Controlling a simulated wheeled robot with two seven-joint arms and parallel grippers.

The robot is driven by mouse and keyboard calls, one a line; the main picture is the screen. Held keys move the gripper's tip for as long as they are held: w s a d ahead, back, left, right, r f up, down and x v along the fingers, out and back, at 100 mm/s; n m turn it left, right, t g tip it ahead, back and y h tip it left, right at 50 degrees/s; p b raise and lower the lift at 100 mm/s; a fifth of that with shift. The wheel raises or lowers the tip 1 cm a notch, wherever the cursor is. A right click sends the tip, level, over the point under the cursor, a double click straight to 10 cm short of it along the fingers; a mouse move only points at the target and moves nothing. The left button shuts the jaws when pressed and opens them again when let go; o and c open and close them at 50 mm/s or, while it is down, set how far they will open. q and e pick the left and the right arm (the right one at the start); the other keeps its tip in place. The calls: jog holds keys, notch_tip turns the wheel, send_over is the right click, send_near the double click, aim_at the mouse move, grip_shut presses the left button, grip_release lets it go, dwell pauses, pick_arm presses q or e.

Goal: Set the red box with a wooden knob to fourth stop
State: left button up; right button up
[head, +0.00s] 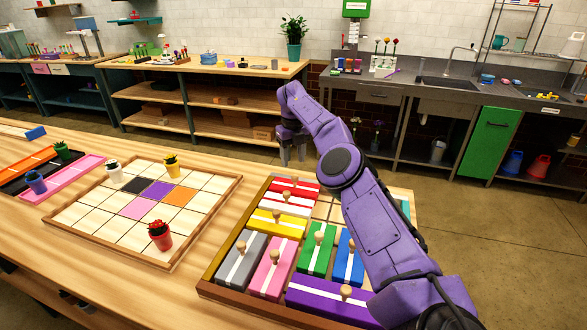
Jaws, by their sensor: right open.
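The red box (309,189) with a white stripe lies at the back left of a wooden tray (209,284). Its wooden knob (295,180) stands up from its top. Red and white bands continue just in front of it with another knob, and I cannot tell clearly where one box ends. My right gripper (293,158) is open and empty, pointing down just behind and above the red box, apart from it. My right arm hides the tray's right part. My left gripper is not in view.
The tray also holds a yellow box (264,227), a grey box (232,270), a pink box (264,281), a green box (311,262), a blue box (341,268) and a purple box (314,300). Left is a tiled board (79,216) with small pots, including a red pot (160,240).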

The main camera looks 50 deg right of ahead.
pick_arm(q)
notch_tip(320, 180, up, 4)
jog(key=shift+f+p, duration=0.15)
jog(key=shift+p, duration=0.95)
pick_arm(e)
notch_tip(320, 180, up, 4)
jog(key=shift+r, duration=0.1)
